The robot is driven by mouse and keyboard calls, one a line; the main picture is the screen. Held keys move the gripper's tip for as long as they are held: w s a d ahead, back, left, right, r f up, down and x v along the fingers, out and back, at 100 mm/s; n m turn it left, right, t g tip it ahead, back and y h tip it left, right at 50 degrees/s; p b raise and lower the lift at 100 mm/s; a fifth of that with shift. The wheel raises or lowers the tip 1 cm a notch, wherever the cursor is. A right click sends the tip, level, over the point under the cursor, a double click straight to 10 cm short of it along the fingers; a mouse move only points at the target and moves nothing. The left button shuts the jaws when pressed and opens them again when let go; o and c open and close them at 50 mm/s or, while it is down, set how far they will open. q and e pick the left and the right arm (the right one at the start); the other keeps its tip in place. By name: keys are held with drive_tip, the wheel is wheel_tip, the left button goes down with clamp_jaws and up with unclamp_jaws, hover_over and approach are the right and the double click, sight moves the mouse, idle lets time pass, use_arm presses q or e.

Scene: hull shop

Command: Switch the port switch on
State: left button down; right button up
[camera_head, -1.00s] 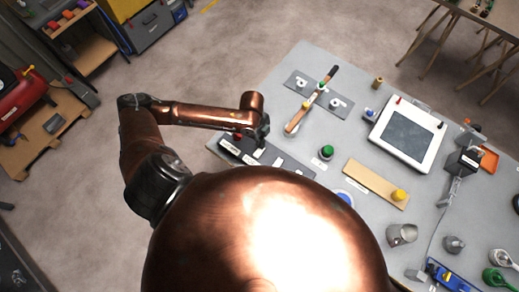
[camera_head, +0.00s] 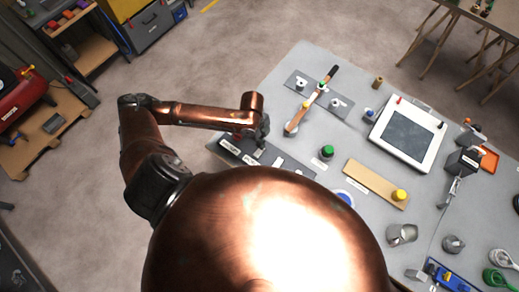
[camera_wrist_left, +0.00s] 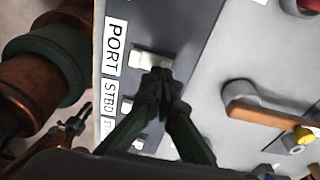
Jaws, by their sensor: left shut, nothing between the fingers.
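The port switch (camera_wrist_left: 152,62) is a pale rocker beside the PORT label (camera_wrist_left: 115,46) on a dark switch panel (camera_wrist_left: 190,22) in the left wrist view. My left gripper (camera_wrist_left: 158,76) is shut and empty. Its fingertips are at the switch's lower edge and overlap it in the picture; I cannot tell whether they touch. In the head view the left gripper (camera_head: 263,141) is over the left part of the panel (camera_head: 295,167), and the switch cannot be made out. Whether the switch is on cannot be told. My right gripper is not in view.
A lever with a wooden handle (camera_head: 294,124), a green button (camera_head: 327,152) and a white-framed screen (camera_head: 408,136) stand on the grey table. Free floor lies left of the table.

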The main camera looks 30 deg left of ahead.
use_arm(q)
drive_tip(key=shift+f, duration=0.3)
drive_tip(key=shift+f+b, duration=0.3)
drive_tip(key=shift+f, duration=0.3)
idle(0.4)
drive_tip(key=shift+r, duration=0.1)
wheel_tip(320, 180, up, 7)
drive_tip(key=p, duration=0.8)
idle(0.6)
